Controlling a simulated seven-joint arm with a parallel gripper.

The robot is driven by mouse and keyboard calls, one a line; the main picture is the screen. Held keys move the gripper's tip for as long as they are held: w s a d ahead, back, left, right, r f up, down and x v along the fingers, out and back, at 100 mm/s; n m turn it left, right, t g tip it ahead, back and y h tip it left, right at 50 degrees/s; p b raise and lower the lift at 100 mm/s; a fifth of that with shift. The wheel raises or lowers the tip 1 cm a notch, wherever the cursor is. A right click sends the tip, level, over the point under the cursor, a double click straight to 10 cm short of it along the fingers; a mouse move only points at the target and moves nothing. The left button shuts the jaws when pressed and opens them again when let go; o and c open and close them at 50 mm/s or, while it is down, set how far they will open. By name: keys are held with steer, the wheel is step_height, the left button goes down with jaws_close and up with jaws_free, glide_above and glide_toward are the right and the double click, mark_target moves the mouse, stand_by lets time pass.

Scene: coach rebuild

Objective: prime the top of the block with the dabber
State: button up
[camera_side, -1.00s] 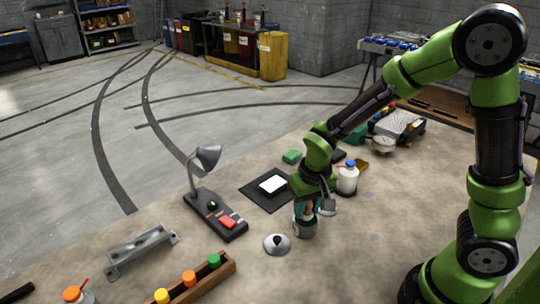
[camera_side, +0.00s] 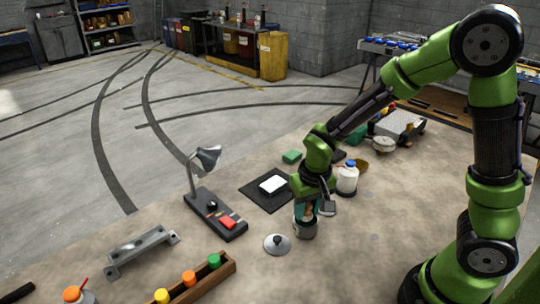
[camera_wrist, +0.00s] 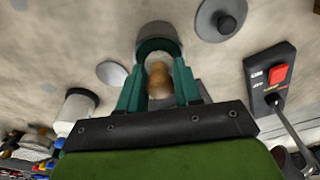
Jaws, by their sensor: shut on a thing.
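My gripper (camera_side: 305,209) is shut on the wooden-handled dabber (camera_wrist: 158,80), which stands between the teal fingers in the wrist view. The dabber's lower end is hidden in or behind the grey metal pot (camera_side: 305,230), so I cannot tell how deep it sits. The pot also shows just beyond the fingertips in the wrist view (camera_wrist: 155,32). The white block (camera_side: 273,184) lies on a black mat (camera_side: 258,196), behind and left of my gripper in the side view, with its top clear.
A grey lid with a black knob (camera_side: 277,245) lies left of the pot. A lamp on a dark base with a red switch (camera_side: 216,214) stands further left. A white bottle with a blue cap (camera_side: 347,178) stands close right of my gripper. A wooden rack (camera_side: 200,281) is at the front.

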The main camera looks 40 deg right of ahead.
mark_target(308, 203)
steer(key=shift+f, duration=0.45)
stand_by(1.0)
steer(key=shift+r, duration=3.6)
